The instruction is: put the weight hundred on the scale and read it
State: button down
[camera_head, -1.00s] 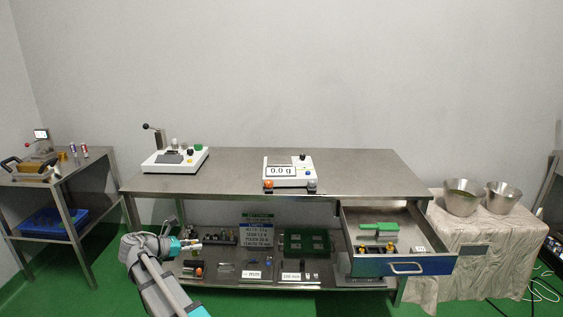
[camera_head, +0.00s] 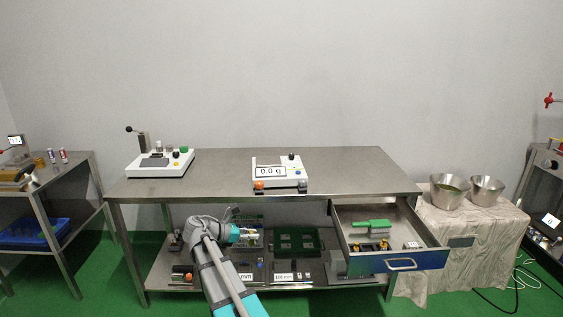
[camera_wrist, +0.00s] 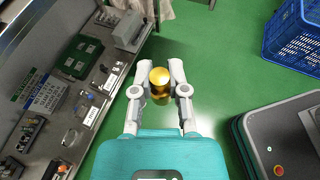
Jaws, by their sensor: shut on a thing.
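The scale (camera_head: 279,180) is white and stands on the steel table's top, near its front edge. Its display reads 0.0 g and nothing shows resting on it. My gripper (camera_wrist: 160,80) is shut on a shiny gold weight (camera_wrist: 159,93), with one finger on each side of it. No marking can be read on the weight. In the head view my gripper (camera_head: 258,234) is in front of the table, below the level of its top and apart from the scale. The weight is too small there to make out surely.
The steel table (camera_head: 350,165) has free room right of the scale. A white lever device (camera_head: 160,163) stands at its left. An open drawer (camera_head: 405,263) juts out at the right. The shelf below holds green trays (camera_head: 299,242) and small parts. A blue crate (camera_wrist: 292,38) is on the right.

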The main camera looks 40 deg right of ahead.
aim_at(269, 160)
jog(key=z, duration=0.75)
